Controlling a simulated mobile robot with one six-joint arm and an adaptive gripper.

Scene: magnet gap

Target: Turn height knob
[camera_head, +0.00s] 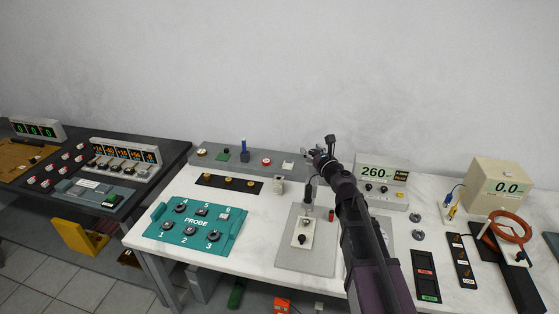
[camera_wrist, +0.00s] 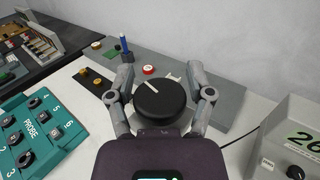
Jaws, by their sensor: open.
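My gripper (camera_head: 322,154) is raised over the white table, left of the 260 display unit. In the wrist view my gripper (camera_wrist: 160,73) is open, with one finger on each side of a round black knob-like disc (camera_wrist: 160,102). The disc has a white pointer mark near its upper left edge. I cannot tell whether the fingers touch it. No label reading "height" is legible. In the head view the arm and gripper hide the disc. A grey plate (camera_head: 290,262) below carries a small white block with a black knob (camera_head: 302,239).
A teal PROBE box (camera_head: 198,228) stands at left. A grey panel (camera_head: 222,160) with buttons lies along the wall. The 260 display unit (camera_head: 382,180) has small knobs. A beige 0.0 box (camera_head: 497,184) and orange coil (camera_head: 510,224) are at right.

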